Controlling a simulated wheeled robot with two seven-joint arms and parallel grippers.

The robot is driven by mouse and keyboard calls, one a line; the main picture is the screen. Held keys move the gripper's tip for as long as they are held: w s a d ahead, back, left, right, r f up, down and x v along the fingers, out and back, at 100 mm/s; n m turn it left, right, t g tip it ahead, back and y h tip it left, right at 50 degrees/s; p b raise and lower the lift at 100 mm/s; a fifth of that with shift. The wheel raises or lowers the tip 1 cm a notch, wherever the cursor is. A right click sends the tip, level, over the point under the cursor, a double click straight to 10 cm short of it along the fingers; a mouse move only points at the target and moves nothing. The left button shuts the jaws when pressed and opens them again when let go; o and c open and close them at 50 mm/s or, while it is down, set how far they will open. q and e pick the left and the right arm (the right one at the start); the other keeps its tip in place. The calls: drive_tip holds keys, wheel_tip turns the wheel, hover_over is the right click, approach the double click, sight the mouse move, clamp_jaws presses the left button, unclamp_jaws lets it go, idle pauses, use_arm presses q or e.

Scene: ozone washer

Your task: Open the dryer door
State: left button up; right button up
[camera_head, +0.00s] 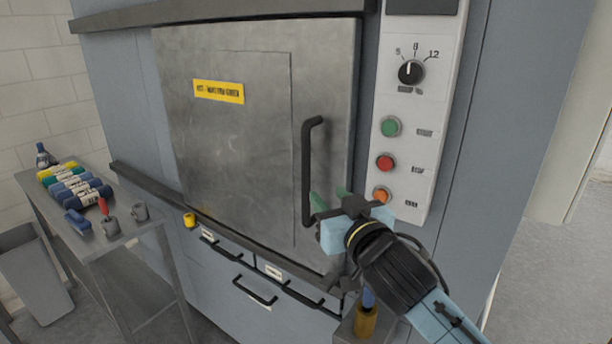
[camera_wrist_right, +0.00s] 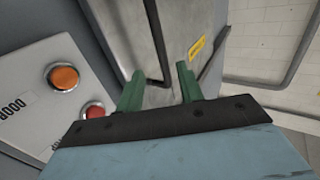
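The dryer door (camera_head: 235,140) is a large grey metal panel with a yellow label, and it looks closed. Its black vertical bar handle (camera_head: 307,165) is near the door's right side. My right gripper (camera_head: 331,196) is at the handle's lower end, with its green fingers pointing toward the door. In the right wrist view the fingers (camera_wrist_right: 159,80) stand apart, and the handle (camera_wrist_right: 154,35) shows in line with the gap between them. I cannot tell whether a finger touches it. My left gripper is not in view.
Right of the door is a control panel (camera_head: 408,65) with a dial and green, red and orange buttons, the orange one (camera_head: 381,195) close to my right gripper. Drawer-like handles (camera_head: 254,291) are below. A side table (camera_head: 110,243) with bottles and a grey bin (camera_head: 38,278) stand left.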

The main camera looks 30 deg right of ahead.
sight(308, 174)
drive_tip(key=w, duration=0.4)
drive_tip(key=w+d, duration=0.1)
drive_tip(key=w, duration=0.3)
drive_tip(key=w+d, duration=0.1)
drive_tip(key=w, duration=0.3)
drive_tip(key=shift+w+d+f+p, duration=0.1)
drive_tip(key=shift+w+d+p, duration=0.05)
drive_tip(key=shift+d+p, duration=0.15)
clamp_jaws()
